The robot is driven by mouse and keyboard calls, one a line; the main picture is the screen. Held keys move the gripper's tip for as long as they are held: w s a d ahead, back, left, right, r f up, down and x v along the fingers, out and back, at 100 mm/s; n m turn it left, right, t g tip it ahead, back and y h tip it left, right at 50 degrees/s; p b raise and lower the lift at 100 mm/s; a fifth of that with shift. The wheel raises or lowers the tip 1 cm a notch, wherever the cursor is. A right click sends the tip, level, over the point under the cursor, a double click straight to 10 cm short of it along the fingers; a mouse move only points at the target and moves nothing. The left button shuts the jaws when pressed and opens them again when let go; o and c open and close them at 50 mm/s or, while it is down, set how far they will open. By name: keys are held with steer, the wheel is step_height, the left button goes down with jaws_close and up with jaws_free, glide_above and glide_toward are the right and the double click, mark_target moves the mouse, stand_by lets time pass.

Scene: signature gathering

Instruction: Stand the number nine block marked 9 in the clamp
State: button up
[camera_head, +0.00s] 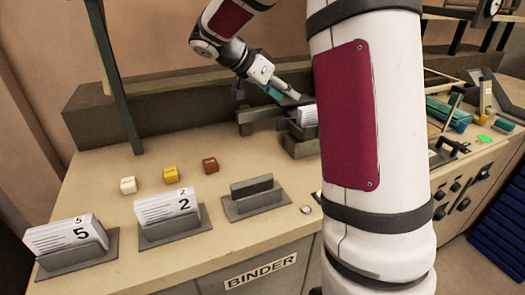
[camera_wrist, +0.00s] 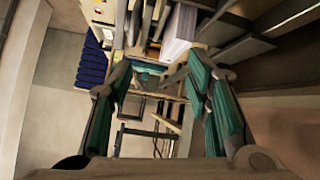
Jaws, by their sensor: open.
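A white block of pages (camera_head: 307,115) stands in a dark holder at the back, partly hidden behind my arm. No number can be read on it, so I cannot tell whether it is the 9 block. My gripper (camera_head: 284,92) is beside it, at its upper left. In the wrist view my gripper (camera_wrist: 158,72) has its green-padded fingers apart with nothing held between them. A white page block (camera_wrist: 182,38) lies ahead, near the right finger. An empty grey clamp (camera_head: 256,205) stands on the bench front, right of the filled clamps.
A block marked 2 (camera_head: 168,208) and a block marked 5 (camera_head: 65,236) stand in clamps at the left. A dark post (camera_head: 113,75) rises at the back left. The bench (camera_head: 105,195) is clear around the cubes.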

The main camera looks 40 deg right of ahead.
steer(key=s+a+n+t+y, duration=0.7)
steer(key=s+a+n+y, duration=0.3)
steer(key=s+a+n, duration=0.7)
steer(key=s+a, duration=0.6)
steer(key=a, duration=0.3)
steer(key=shift+a+n, duration=0.3)
steer(key=shift+r, duration=0.1)
